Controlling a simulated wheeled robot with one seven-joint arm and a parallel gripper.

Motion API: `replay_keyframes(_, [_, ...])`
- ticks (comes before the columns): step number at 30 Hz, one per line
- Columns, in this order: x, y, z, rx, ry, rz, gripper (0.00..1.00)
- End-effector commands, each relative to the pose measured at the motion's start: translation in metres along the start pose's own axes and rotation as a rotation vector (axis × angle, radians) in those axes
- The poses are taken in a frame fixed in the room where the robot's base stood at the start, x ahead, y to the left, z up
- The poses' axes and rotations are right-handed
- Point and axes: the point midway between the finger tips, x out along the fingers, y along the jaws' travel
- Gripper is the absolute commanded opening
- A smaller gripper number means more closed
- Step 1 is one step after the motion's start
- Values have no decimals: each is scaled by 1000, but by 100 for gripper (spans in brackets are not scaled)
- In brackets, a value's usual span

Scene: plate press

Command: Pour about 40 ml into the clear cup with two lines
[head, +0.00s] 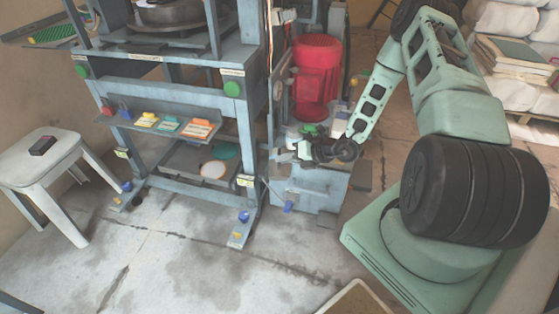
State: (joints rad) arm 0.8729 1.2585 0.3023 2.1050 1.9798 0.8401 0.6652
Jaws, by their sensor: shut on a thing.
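My gripper (304,151) is at the end of my green and black arm, low over the grey-blue cabinet beside the red motor. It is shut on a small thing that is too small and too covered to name. A bright green item (313,130) shows just behind the gripper on the cabinet top. Small pale, partly clear things (341,113) stand behind my wrist. I cannot make out which of them, if any, is the clear cup with two lines.
The grey-blue cabinet (308,189) stands right of the press frame (240,130). The red motor (316,75) rises behind the gripper. A shelf with coloured cards (170,125) is on the press. A white stool (45,160) with a dark block stands left. The front floor is mostly clear.

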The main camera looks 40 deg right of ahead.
Motion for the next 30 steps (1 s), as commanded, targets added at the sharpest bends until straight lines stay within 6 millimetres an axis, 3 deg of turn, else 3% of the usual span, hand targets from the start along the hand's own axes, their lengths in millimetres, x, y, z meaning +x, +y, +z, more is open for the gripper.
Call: replay_keyframes(30, [-1, 1, 7, 27, 17, 1, 0])
